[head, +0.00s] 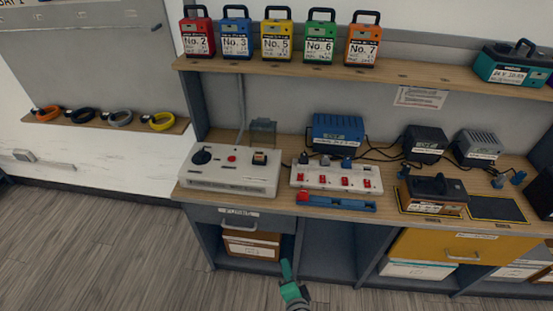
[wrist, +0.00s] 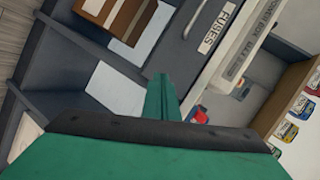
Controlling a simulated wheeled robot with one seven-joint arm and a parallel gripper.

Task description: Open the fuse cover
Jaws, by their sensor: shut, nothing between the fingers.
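The white control box (head: 229,170) sits at the left of the bench, with a dark knob, a red button and a fuse holder (head: 260,158) on top. A smoky clear fuse cover (head: 263,132) stands upright at the back of the holder and looks raised. My teal gripper (head: 286,270) is in front of the bench, below the worktop and well apart from the cover. In the wrist view my gripper (wrist: 162,95) is shut and empty. The box's labelled front edge (wrist: 250,42) shows there; the cover cannot be made out.
A drawer labelled FUSES (head: 238,218) is shut under the box, above a brown box (head: 251,244) on a shelf. A power strip (head: 337,178) and a blue tray (head: 336,202) lie right of the control box. Coloured packs (head: 277,42) stand on the upper shelf.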

